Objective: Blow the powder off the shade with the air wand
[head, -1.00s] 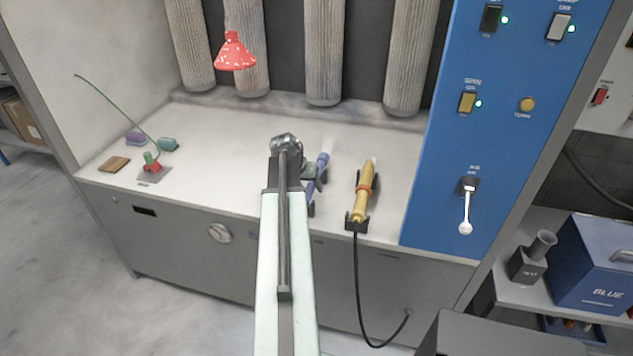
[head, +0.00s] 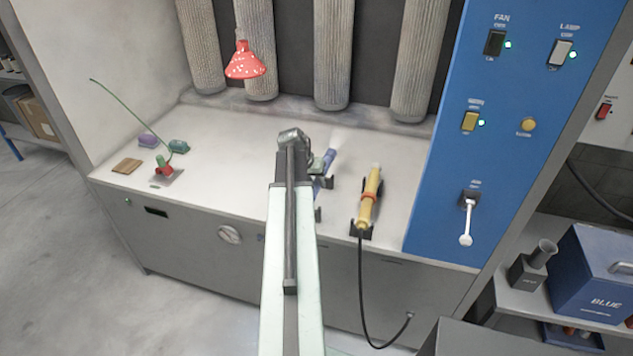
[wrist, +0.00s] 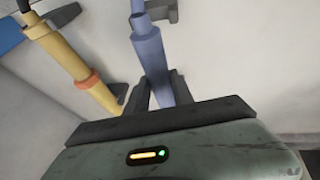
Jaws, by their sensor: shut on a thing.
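The red shade (head: 246,62) with white powder specks hangs at the back left of the bench in the head view. My gripper (wrist: 160,92) is shut on a slim blue tool (wrist: 148,50), with a dark finger on each side of it. In the head view the blue tool (head: 329,160) shows beside my arm's end, near its dark holder (head: 318,214); whether it is clear of the holder I cannot tell. A pale patch lies past its tip. A yellow wand (head: 370,192) with a red band and black hose lies in its own holder to the right.
Grey ribbed columns (head: 330,60) hang along the back. A red clamp with a green stalk (head: 165,168), small blocks and a brown pad (head: 127,166) are at left. The blue switch panel (head: 455,160) bounds the right.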

